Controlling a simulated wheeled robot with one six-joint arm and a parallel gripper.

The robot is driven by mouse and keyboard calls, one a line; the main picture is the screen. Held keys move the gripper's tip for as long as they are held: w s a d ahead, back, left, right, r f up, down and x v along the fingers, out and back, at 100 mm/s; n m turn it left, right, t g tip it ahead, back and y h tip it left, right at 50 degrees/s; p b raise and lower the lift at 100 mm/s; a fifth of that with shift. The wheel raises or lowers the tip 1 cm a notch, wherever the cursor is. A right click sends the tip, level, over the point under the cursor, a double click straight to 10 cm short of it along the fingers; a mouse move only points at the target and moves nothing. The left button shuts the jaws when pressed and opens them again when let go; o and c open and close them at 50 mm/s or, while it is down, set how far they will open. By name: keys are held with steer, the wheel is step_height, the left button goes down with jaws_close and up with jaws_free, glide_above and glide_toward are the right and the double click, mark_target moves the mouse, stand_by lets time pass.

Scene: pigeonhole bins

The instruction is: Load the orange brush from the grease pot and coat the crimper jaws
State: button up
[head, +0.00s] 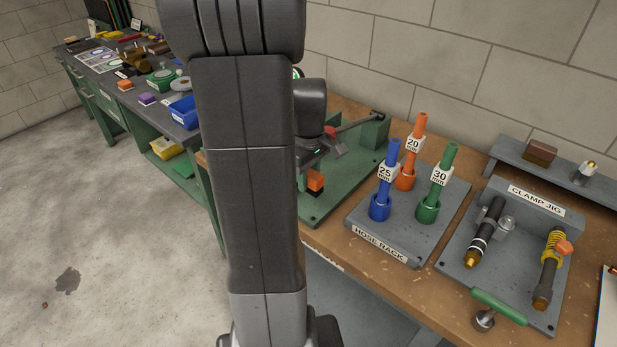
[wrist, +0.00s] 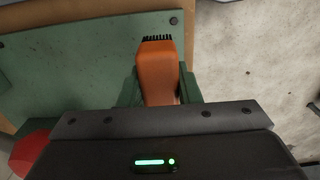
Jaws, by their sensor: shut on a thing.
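The orange brush (wrist: 158,68) has a short row of black bristles at its far end, seen in the wrist view over the green plate (wrist: 70,60). Its orange body also shows in the head view (head: 316,182), low over or on the same plate. My gripper (wrist: 162,95) is shut on the brush; green block shapes flank it. Whether the brush touches the plate cannot be told. Behind my arm, a dark bar (head: 355,122) runs to a green block (head: 375,131) on this plate. I cannot make out the crimper jaws or surely identify the grease pot; my arm hides part of the plate.
Right of the plate stands the hose rack (head: 405,225) with blue, orange and green upright pieces, then the clamp jig (head: 495,265). A red part (wrist: 36,150) lies at lower left in the wrist view. A cluttered second bench (head: 105,65) stands at the left; open floor lies before it.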

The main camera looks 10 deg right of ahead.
steer(key=shift+f+b, duration=2.15)
steer(key=shift+f, duration=1.05)
steer(key=o, duration=1.2)
steer(key=shift+c, duration=0.2)
steer(key=shift+r, duration=0.2)
steer(key=shift+r+p, duration=0.3)
steer(key=shift+p, duration=0.2)
jaws_close()
